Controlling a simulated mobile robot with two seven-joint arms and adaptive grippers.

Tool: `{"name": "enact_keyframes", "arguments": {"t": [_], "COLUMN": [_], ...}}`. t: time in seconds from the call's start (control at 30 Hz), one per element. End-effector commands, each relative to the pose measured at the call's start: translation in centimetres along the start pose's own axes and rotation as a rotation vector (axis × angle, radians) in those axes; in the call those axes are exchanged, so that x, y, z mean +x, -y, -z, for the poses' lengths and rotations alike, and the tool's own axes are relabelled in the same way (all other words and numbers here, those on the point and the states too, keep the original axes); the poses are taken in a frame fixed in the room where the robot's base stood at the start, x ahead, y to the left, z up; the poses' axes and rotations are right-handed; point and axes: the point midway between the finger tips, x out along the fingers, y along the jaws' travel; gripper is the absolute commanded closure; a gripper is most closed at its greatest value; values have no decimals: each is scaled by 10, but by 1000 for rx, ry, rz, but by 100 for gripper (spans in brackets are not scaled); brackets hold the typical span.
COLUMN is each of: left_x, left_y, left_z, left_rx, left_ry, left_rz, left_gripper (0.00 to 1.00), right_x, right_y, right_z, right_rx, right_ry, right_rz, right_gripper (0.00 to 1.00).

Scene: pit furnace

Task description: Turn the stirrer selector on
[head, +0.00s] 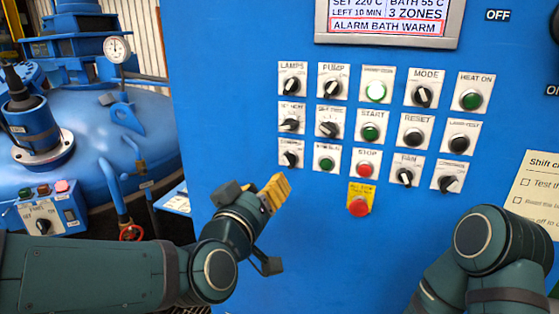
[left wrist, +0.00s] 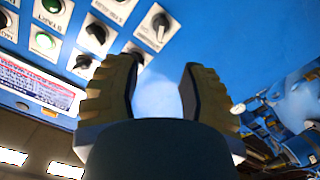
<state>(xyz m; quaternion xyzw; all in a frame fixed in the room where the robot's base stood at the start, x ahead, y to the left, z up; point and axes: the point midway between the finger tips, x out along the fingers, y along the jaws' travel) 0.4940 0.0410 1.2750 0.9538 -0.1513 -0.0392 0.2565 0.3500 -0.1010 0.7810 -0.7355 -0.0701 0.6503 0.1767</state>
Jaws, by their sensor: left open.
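The blue control panel (head: 230,120) carries several black selectors with white pointers. The small labels are blurred, so I cannot tell for sure which is the stirrer selector. The lower-left selector (head: 290,158) has an unreadable label, and its pointer looks tilted. My left gripper (head: 274,193) has yellow fingertips and is just below and left of that selector, apart from it. In the left wrist view my left gripper (left wrist: 160,92) is open with nothing between its fingers, and a selector (left wrist: 160,22) shows beyond them. My right arm is at lower right; its gripper is out of view.
Neighbouring controls are close: a green button (head: 326,163), a red stop button (head: 365,170) and a red mushroom button (head: 359,206). The display (head: 390,22) reads ALARM BATH WARM. A blue vessel (head: 150,130) with a gauge stands at left. The panel below the controls is bare.

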Motion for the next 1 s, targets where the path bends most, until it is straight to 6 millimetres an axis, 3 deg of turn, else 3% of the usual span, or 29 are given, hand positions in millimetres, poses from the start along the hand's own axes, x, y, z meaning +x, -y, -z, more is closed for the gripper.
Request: {"name": "enact_keyframes", "arguments": {"t": [0.53,0.73,1.0], "left_x": [100,118,122], "left_y": [1,1,1], "left_z": [-2,-1,-1], "left_rx": [3,2,1], "left_ry": [2,2,2], "left_rz": [2,2,1], "left_gripper": [59,59,59], "right_x": [4,4,4], "right_y": [-2,-1,-1], "right_z": [-2,-2,-2], "right_rx": [-2,-2,-2], "right_ry": [5,5,5], "right_rz": [1,1,1], "right_gripper": [100,100,100]}}
